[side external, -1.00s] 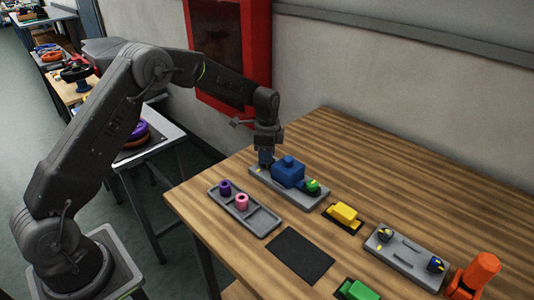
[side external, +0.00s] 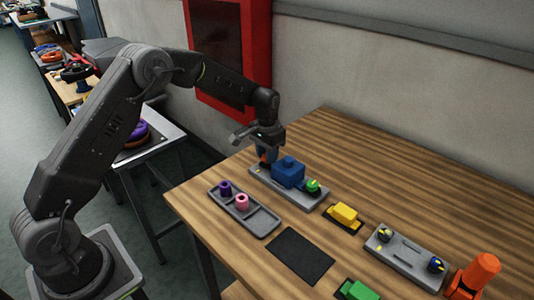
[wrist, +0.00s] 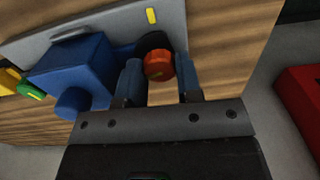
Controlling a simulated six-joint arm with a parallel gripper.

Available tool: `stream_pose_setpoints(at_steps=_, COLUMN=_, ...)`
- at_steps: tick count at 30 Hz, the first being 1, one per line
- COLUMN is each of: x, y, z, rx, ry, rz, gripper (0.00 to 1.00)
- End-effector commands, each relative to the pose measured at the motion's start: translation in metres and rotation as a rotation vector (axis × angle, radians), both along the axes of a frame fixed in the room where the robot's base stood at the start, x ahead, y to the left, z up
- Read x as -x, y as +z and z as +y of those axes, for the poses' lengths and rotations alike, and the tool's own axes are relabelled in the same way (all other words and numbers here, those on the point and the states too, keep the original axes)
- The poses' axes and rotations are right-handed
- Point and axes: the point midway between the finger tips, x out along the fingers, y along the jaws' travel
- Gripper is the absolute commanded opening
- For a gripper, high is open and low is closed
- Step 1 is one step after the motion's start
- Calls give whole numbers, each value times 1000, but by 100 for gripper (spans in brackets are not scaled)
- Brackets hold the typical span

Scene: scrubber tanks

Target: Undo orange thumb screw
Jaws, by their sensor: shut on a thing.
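The orange thumb screw (wrist: 159,66) sits on a dark round seat at one end of the grey base plate (wrist: 95,27). My gripper (wrist: 160,76) has a blue-grey finger on each side of the screw and is shut on it. In the side view, my gripper (side external: 266,155) points down at the far left end of the plate (side external: 318,202), and a bit of orange (side external: 264,159) shows at its fingertips. The blue block (side external: 288,172) stands on the plate beside the screw. A green screw (side external: 313,186) is at the plate's other end.
A dark mat (side external: 300,256), a yellow block (side external: 345,213), a green block (side external: 358,290), another grey plate (side external: 405,262) and an orange post (side external: 476,274) lie nearer. The wall is behind.

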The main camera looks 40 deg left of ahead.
Motion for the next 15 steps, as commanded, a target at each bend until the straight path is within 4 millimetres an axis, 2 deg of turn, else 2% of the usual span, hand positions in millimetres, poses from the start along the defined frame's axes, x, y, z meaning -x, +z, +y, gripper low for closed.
stream_pose_setpoints(at_steps=15, x=2, y=-5, z=0, rx=-1, ry=492, rz=7, gripper=9)
